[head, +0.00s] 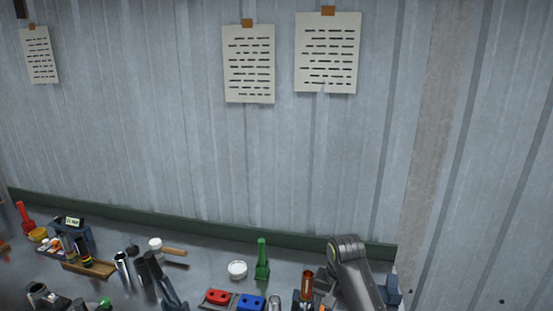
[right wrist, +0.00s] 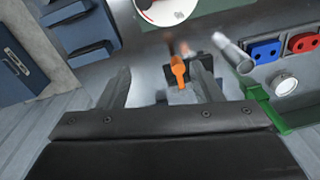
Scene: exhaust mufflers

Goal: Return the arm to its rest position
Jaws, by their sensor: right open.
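My right arm (head: 350,262) is bent over the right end of the bench in the head view. In the right wrist view my right gripper (right wrist: 165,82) has its two fingers well apart, with nothing held. An orange piece (right wrist: 178,70) on a dark base shows beyond and between the fingers, apart from both. In the head view an upright copper-coloured tube (head: 307,284) stands just left of my right arm.
The grey bench carries a green tool (head: 262,262), a white round dish (head: 237,269), red (head: 217,297) and blue (head: 251,302) blocks and a mallet (head: 157,244). Several tools crowd its left side. A blue bin (right wrist: 88,48) is close on the left in the wrist view.

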